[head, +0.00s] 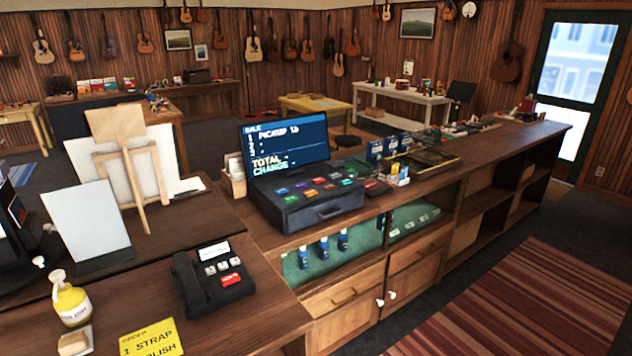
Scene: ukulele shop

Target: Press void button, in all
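The cash register (308,203) stands on the counter at the centre of the head view. Its sloped top carries several small coloured keys (312,184) in rows, including red, green, blue, purple and orange ones. Their labels are too small to read, so I cannot tell which key is void. The register's screen (285,144) is lit and reads SALE, a first line PICKUP 1.0, then TOTAL and CHANGE with no readable amount. I cannot make out either of my grippers in this view, and nothing is seen touching the keys.
A dark desk phone or terminal (211,281) with a red key lies nearer. A yellow bottle (70,300), yellow order note (151,341), white panel (87,226) and small easel (122,150) stand at left. Small goods (399,172) crowd the register's right. Striped rug (527,310) floor is clear.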

